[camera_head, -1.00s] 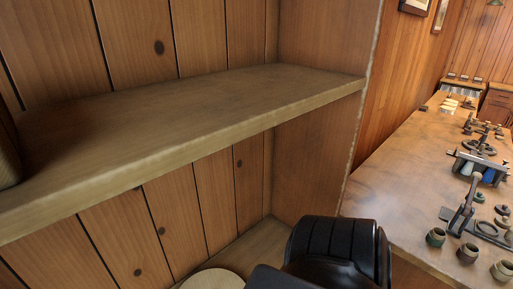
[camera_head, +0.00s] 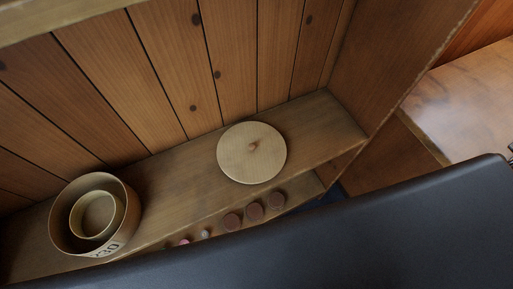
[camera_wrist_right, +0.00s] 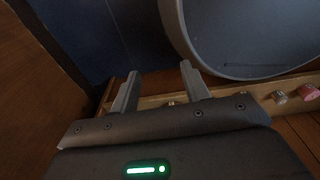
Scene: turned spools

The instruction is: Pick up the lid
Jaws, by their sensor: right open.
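The lid (camera_head: 265,169) is a pale, round wooden disc with a small knob at its centre. It lies flat, knob up, on a wooden shelf in the middle of the head view. A round wooden box (camera_head: 126,198) with dark marks on its side stands open on the same shelf, left of the lid. A smaller round vessel (camera_head: 78,207) sits inside it. My right gripper (camera_wrist_right: 160,88) shows in the right wrist view, open with nothing between its fingers. The lid does not show there. Neither gripper shows in the head view.
Several small brown round pieces (camera_head: 254,211) stand on a lower ledge, with a pink piece (camera_head: 184,242) beside them. Plank backing and a side panel (camera_head: 385,60) close in the shelf (camera_head: 170,190). The shelf between box and lid is clear. A bench (camera_head: 470,100) stands at right.

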